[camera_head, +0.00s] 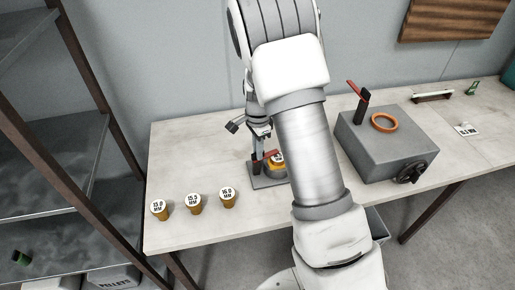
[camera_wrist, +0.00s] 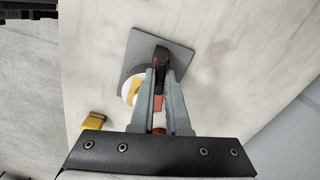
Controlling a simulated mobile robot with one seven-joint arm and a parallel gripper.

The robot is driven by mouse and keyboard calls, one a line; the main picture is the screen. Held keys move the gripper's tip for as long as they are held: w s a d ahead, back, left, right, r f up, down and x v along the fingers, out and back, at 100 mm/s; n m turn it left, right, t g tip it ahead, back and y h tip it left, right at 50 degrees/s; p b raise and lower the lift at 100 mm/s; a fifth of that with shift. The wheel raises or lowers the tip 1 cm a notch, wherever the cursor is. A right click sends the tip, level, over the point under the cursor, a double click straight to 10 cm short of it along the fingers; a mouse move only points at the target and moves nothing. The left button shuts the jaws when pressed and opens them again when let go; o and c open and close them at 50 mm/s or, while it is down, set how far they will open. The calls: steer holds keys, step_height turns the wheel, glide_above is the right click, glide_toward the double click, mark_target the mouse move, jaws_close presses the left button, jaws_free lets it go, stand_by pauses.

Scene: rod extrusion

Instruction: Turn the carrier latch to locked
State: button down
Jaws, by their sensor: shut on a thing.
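The carrier is a flat grey plate (camera_head: 262,182) on the table, and it also shows in the wrist view (camera_wrist: 182,62). A dark post with a red latch handle (camera_wrist: 158,101) stands on it. My gripper (camera_wrist: 160,92) is shut on this red handle, with one finger on each side. In the head view the red handle (camera_head: 271,154) shows below my wrist, and my arm hides part of the carrier. A gold die with a white top (camera_head: 278,161) sits on the carrier beside the latch. In the wrist view the die (camera_wrist: 130,90) is partly hidden by my left finger.
Several gold dies with white labels stand at the table's front left, such as the 16.0 MM one (camera_head: 228,197). A grey machine block (camera_head: 385,143) with an orange ring (camera_head: 384,122) and a red lever (camera_head: 358,91) stands at the right. A dark shelf (camera_head: 60,140) is at the left.

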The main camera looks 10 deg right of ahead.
steer(key=shift+r+m+p, duration=0.1)
steer(key=shift+m+p, duration=0.3)
steer(key=shift+m, duration=0.9)
steer(key=c, duration=0.9)
jaws_free()
steer(key=shift+s, duration=0.1)
step_height(320, 180, up, 17)
steer(key=p, duration=0.1)
steer(key=shift+r, duration=0.15)
